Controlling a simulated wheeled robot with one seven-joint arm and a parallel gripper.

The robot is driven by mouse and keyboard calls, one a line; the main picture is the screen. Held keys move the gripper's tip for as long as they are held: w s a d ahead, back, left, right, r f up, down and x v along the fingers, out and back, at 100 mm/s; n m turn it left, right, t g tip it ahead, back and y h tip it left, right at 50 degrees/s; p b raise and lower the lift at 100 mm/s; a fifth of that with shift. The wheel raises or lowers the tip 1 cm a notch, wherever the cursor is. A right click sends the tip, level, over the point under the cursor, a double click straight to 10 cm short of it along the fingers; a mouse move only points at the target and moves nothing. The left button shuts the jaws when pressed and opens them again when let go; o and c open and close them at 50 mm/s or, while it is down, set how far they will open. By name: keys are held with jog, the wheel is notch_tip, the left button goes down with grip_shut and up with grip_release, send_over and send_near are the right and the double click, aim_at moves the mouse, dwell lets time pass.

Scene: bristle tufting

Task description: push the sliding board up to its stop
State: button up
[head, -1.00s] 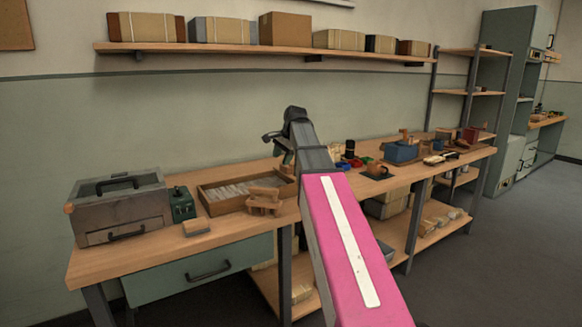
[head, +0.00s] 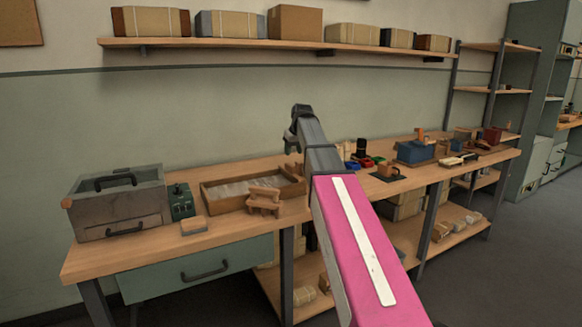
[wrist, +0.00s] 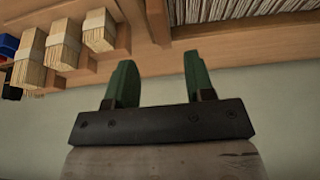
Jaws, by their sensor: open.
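My gripper (head: 291,143) is held above the bench, over the right end of a shallow wooden tray (head: 208,200) in the head view. In the wrist view, the two green fingers of my gripper (wrist: 154,82) stand apart with nothing between them. The tray's wooden wall (wrist: 250,40) crosses the top right there, with packed strips behind it. I cannot tell for certain which wooden piece is the sliding board. A small wooden stand (head: 264,200) is at the tray's front. My arm hides part of the bench right of the tray.
A grey lidded box (head: 118,203), a green control box (head: 181,200) and a small block (head: 194,224) are left of the tray. Banded bundles (wrist: 65,45) lie left in the wrist view. A blue bin (head: 416,151) is farther right. A shelf (head: 240,44) runs above.

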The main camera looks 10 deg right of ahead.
aim_at(290, 165)
jog(key=x, duration=0.9)
jog(key=shift+s, duration=0.1)
jog(key=shift+r, duration=0.1)
grip_shut()
